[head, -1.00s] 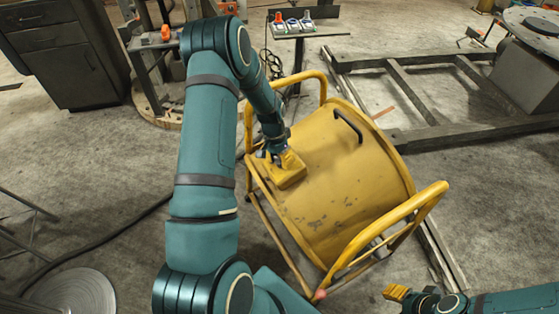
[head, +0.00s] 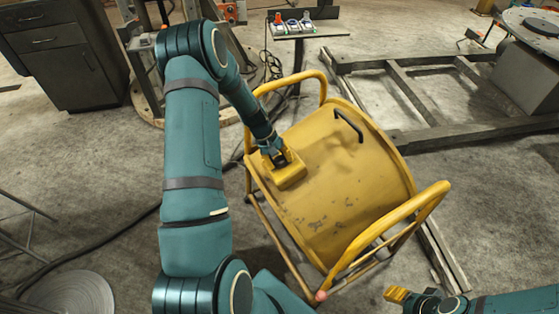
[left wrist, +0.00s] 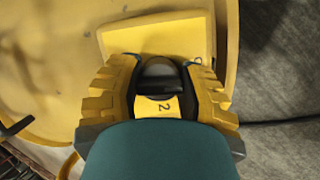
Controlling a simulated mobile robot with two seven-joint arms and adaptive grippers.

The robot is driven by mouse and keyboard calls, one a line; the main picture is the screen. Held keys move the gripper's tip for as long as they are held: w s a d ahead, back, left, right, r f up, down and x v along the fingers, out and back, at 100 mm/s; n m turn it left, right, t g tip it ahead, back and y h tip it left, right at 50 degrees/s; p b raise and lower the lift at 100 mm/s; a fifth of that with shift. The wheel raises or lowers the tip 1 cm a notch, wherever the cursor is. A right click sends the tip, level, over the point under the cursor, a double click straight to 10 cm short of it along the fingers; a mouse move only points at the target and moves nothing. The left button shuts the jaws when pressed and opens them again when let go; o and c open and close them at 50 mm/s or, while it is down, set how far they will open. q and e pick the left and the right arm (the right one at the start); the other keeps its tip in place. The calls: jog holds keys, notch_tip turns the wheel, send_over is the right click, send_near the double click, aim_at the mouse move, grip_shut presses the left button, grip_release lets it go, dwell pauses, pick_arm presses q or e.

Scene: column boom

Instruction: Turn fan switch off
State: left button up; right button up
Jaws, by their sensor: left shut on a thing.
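The fan is a large yellow drum (head: 345,185) in a yellow tube frame on the floor, in the middle of the head view. A yellow switch box (head: 291,178) sits on its upper left side. My left gripper (head: 279,160) is at this box. In the left wrist view its two ridged yellow fingers (left wrist: 159,98) are shut on a dark switch knob (left wrist: 158,69). A yellow plate marked 2 shows between the fingers, and the box (left wrist: 158,37) lies just beyond. My palm and fingers hide part of the knob. My right gripper (head: 398,294) is partly seen at the bottom right, away from the fan.
A small stand (head: 300,30) with several tools is behind the fan. A metal frame (head: 440,95) lies on the floor at the back right. A dark cabinet (head: 65,50) stands at the back left. A cable runs along the floor at left.

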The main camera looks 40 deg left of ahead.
pick_arm(q)
jog(key=shift+n, duration=0.6)
jog(key=o, duration=1.2)
jog(key=shift+c, duration=0.2)
jog(key=v, duration=1.2)
jog(key=shift+s+a+f, duration=0.1)
